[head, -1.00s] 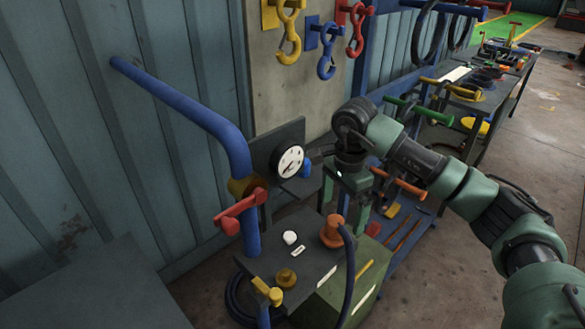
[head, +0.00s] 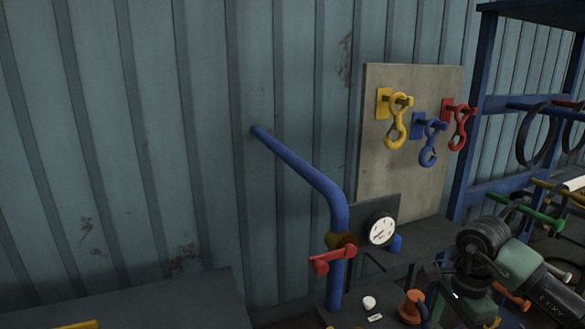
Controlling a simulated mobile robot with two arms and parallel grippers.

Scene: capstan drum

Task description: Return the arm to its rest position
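My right arm (head: 520,275) comes in from the lower right, green and black. Its wrist is beside the orange knob on the small panel, at the lower right of the head view. The fingers of my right gripper are hidden behind the wrist or too dark to make out. No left arm or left gripper shows.
A blue pipe (head: 300,170) with a red valve handle (head: 331,260) rises left of a dial gauge (head: 381,230). An orange knob (head: 410,306) is close to my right wrist. Yellow, blue and red hooks (head: 458,128) hang on a board (head: 380,165). A grey surface (head: 170,302) lies lower left.

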